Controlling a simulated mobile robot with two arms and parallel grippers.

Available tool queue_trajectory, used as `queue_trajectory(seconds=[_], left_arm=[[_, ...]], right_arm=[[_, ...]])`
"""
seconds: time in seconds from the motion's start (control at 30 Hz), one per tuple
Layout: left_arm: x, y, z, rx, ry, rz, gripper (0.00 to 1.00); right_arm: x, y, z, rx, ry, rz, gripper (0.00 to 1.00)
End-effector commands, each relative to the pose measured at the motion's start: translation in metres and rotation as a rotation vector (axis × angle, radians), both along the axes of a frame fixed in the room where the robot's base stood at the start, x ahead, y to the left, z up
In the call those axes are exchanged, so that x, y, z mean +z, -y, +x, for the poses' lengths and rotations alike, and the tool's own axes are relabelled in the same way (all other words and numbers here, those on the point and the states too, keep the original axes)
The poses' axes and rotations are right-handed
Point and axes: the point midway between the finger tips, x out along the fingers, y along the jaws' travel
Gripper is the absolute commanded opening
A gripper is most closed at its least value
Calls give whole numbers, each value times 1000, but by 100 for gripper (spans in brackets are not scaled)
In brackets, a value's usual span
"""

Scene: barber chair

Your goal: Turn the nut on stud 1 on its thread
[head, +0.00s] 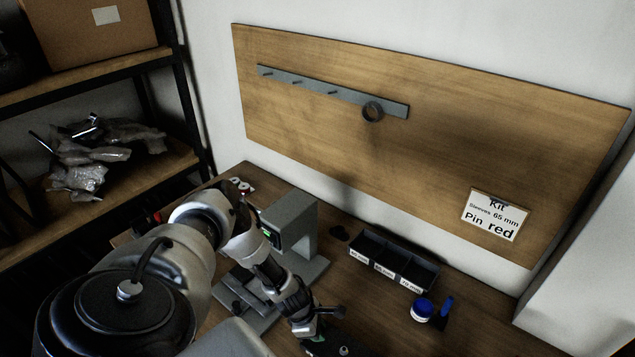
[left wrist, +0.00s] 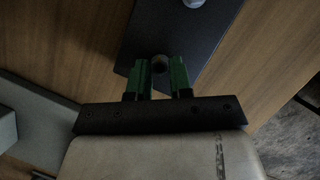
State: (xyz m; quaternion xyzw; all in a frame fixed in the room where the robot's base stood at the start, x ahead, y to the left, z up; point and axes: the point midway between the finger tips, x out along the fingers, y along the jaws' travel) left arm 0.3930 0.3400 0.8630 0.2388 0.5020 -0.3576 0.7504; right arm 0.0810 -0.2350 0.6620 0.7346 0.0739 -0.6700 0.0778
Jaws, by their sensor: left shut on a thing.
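My left gripper (left wrist: 160,68) shows two green fingers in the left wrist view, shut on a small round nut (left wrist: 159,64) between their tips. The nut sits over a dark plate (left wrist: 185,38) that lies on the wooden bench. A second, light metal round piece (left wrist: 193,2) shows on the plate at the top edge of that view. In the head view my left arm reaches down to the plate at the bottom edge, and the fingertips are mostly hidden. A small light piece (head: 344,351) shows on the plate there. No stud numbers are readable. My right gripper is not in view.
A grey press-like stand (head: 290,225) is close beside my left arm. A black sectioned bin (head: 393,262), a blue-topped pot (head: 422,309) and a blue item (head: 447,305) stand to the right.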

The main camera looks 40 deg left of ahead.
Motion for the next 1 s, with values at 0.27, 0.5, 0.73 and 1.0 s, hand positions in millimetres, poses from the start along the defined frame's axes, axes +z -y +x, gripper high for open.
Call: queue_trajectory(seconds=[0.27, 0.5, 0.73, 1.0], left_arm=[[0, -2, 3, -250, 3, 3, 0], [0, -3, 4, -419, 2, 3, 0], [0, -3, 5, -522, 2, 3, 0], [0, -2, 5, -568, 2, 2, 0]], right_arm=[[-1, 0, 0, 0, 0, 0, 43], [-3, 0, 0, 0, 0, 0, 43], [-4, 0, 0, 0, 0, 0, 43], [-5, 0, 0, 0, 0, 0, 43]])
